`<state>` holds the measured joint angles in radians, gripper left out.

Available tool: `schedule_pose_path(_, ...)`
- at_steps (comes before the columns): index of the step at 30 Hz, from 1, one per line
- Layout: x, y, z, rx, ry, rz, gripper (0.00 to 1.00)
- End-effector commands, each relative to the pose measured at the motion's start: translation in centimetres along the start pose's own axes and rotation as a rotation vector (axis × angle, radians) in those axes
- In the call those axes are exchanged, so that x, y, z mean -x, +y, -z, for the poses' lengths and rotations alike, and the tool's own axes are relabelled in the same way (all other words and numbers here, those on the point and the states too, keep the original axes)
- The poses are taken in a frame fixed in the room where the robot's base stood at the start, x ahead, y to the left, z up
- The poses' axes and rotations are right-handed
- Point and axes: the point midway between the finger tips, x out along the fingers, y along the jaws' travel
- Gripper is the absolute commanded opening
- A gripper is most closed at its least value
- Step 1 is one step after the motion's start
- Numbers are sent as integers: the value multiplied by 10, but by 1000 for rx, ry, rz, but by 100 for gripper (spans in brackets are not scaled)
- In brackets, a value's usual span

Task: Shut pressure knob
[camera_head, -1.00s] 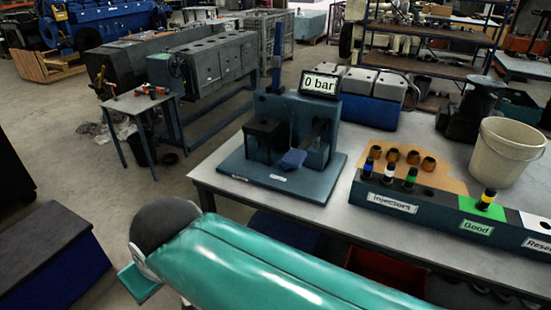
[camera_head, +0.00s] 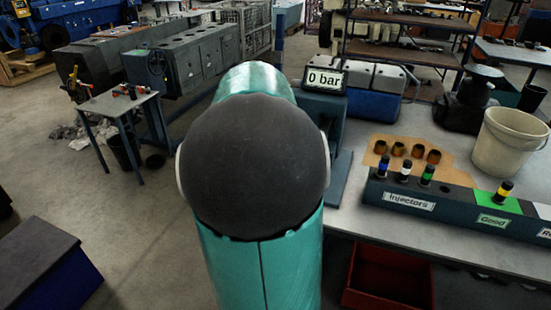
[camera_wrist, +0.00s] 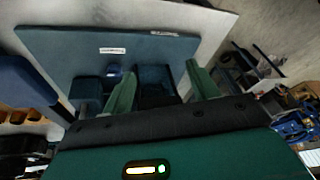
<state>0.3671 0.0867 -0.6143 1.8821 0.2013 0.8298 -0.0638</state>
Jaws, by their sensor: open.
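The injector test stand, with its "0 bar" display (camera_head: 325,80), is on the table. In the head view my arm hides most of the stand. In the wrist view its blue base plate (camera_wrist: 60,50) with two white labels lies ahead of my gripper (camera_wrist: 160,72). The two green fingers are apart, with a dark block (camera_wrist: 155,77) of the stand showing between them. A small blue part (camera_wrist: 115,72) shows just left of the left finger; I cannot tell whether it is the pressure knob. Nothing is seen held.
Right of the stand, the injector rack (camera_head: 408,198) holds several injectors, with one on its green "Good" section. Brass cups (camera_head: 397,149) and a white bucket (camera_head: 508,138) stand behind it. A red bin (camera_head: 388,278) is below the table edge. The floor at left is partly open.

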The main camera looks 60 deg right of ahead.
Motion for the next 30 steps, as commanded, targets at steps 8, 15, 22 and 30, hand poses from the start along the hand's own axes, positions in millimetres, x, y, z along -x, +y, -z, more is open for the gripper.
schedule_pose_path(8,-20,113,48,-157,39,-177,59)
schedule_pose_path(15,-37,126,51,-167,40,-192,59)
schedule_pose_path(22,-80,133,52,-167,39,-191,59)
schedule_pose_path(30,-131,141,54,-166,40,-191,59)
